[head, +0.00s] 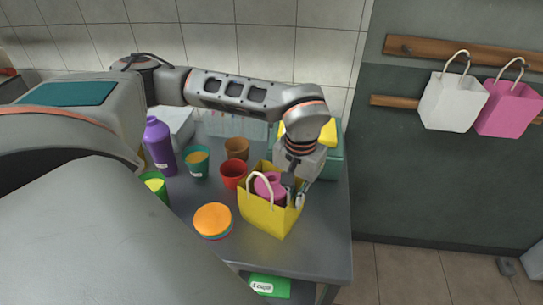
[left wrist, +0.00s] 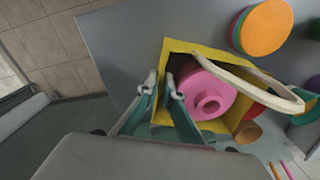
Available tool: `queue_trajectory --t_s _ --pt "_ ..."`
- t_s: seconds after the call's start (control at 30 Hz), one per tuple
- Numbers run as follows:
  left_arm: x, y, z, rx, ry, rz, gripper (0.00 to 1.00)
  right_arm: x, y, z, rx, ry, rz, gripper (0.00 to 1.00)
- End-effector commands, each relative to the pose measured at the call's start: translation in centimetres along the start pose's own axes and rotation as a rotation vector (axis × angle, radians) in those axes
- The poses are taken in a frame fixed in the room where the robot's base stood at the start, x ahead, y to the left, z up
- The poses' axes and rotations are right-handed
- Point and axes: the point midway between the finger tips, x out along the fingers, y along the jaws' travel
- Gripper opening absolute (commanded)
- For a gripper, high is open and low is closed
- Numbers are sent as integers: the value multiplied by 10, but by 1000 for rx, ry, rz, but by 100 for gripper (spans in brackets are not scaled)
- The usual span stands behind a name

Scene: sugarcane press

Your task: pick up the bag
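A yellow bag (head: 262,215) stands upright on the grey table, with a pink bottle-like container (head: 268,185) inside it. A cream loop handle rises over its opening. My left gripper (head: 293,194) reaches down at the bag's right side. In the left wrist view, its two fingers (left wrist: 161,84) are apart at the rim of the yellow bag (left wrist: 180,46). One finger looks to be inside the opening beside the pink container (left wrist: 208,90), the other outside. I cannot tell whether either finger touches the wall. The cream handle (left wrist: 262,84) is clear of the fingers. My right gripper is not in view.
Red (head: 233,174), brown (head: 237,148) and teal (head: 196,163) cups stand behind the bag. A purple bottle (head: 159,146) stands to the left and stacked orange-topped discs (head: 212,219) lie nearby. White (head: 453,100) and pink (head: 508,107) bags hang on the right wall.

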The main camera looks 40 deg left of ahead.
Motion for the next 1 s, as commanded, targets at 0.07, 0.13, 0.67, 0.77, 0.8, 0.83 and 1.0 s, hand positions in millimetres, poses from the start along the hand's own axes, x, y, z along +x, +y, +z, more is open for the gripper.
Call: queue_trajectory --t_s 0.07,0.13,0.67,0.77,0.8,0.83,1.0 --pt "0 0 0 0 0 0 0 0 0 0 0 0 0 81" --pt "0 0 0 0 0 0 0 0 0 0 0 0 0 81" --pt "-11 0 -1 -1 1 1 0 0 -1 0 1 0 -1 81" --pt "-24 0 -2 -1 5 1 0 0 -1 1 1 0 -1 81" --pt "-31 0 -2 -1 5 1 0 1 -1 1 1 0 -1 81" --pt "-38 0 -2 -1 6 1 0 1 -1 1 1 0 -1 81" --pt "-85 1 -2 -1 10 2 0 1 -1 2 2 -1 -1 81"
